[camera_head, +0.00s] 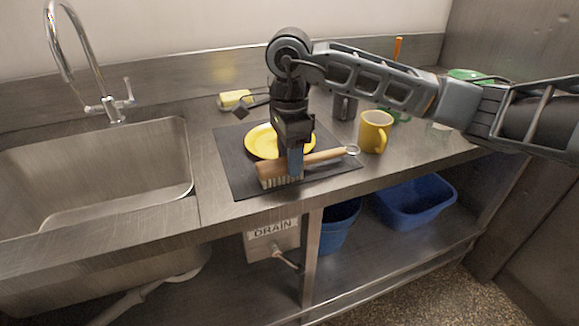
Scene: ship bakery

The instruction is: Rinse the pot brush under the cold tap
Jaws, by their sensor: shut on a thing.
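The pot brush (322,156) has a wooden handle and a block head with pale bristles at its left end. It lies level over the front of a dark mat (236,166). My gripper (295,163) points down and is shut on the brush near its head. I cannot tell whether the bristles touch the mat. The tap (113,105) is a tall chrome gooseneck with a lever, at the back of the steel sink (160,160) on the left. I see no water running.
A yellow plate (262,143) lies on the mat behind the brush. A yellow mug (375,131) and a grey mug (344,106) stand to the right. A yellow-and-white item (235,99) lies behind the mat. Blue bins (412,202) sit below. The strip between sink and mat is clear.

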